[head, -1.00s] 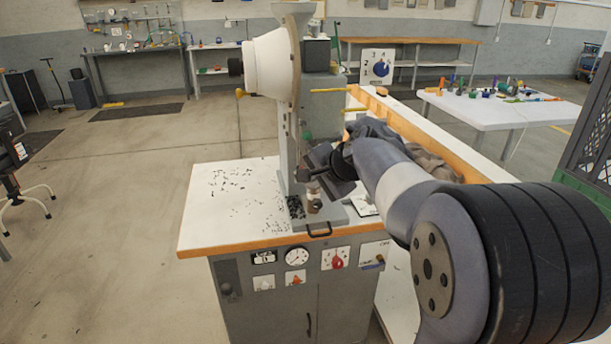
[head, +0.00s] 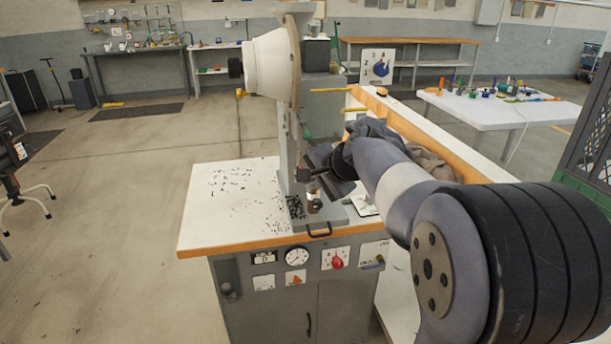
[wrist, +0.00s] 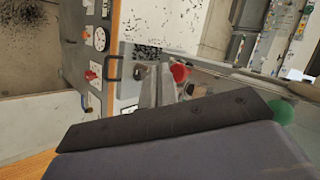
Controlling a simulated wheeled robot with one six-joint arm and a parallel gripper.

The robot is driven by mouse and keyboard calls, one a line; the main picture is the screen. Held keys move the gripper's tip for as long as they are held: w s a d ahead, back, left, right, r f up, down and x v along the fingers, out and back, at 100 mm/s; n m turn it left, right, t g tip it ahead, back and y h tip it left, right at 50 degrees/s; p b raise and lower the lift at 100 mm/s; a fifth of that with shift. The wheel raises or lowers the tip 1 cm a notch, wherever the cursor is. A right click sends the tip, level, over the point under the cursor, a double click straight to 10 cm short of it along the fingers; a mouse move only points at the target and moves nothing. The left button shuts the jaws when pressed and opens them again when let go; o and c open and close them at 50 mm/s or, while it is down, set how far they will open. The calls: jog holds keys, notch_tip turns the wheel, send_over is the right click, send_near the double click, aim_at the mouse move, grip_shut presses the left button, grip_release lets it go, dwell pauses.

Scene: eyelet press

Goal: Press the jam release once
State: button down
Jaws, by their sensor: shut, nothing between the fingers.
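The eyelet press (head: 290,120) stands on a white-topped bench, with a pale round housing at its top. In the wrist view a red button-like part (wrist: 181,73) sits close beside my gripper (wrist: 158,70); I cannot tell whether they touch. A green knob (wrist: 280,112) is farther right, and it also shows on the press in the head view (head: 307,134). No label marks either as the jam release. My gripper (head: 308,172) is shut and empty, low at the front of the press. My arm comes in from the right and hides part of the press.
The cabinet front carries a round gauge (head: 296,256), a red knob (head: 337,262) and small panels. A black handle (head: 319,231) sticks out at the bench edge. Dark scraps (head: 232,180) litter the white top. A wooden-edged chute (head: 400,125) with grey cloth lies behind my arm.

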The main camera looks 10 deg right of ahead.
jog(key=shift+w, duration=0.15)
jog(key=shift+w, duration=0.3)
jog(key=shift+w+p, duration=0.5)
jog(key=shift+w, duration=0.25)
dwell(1.1)
jog(key=shift+s, duration=0.1)
jog(key=shift+s+b, duration=0.45)
jog(key=shift+s, duration=0.65)
jog(key=shift+s+b, duration=0.75)
jog(key=shift+s, duration=1.75)
jog(key=shift+s+b, duration=0.5)
jog(key=shift+s, duration=1.4)
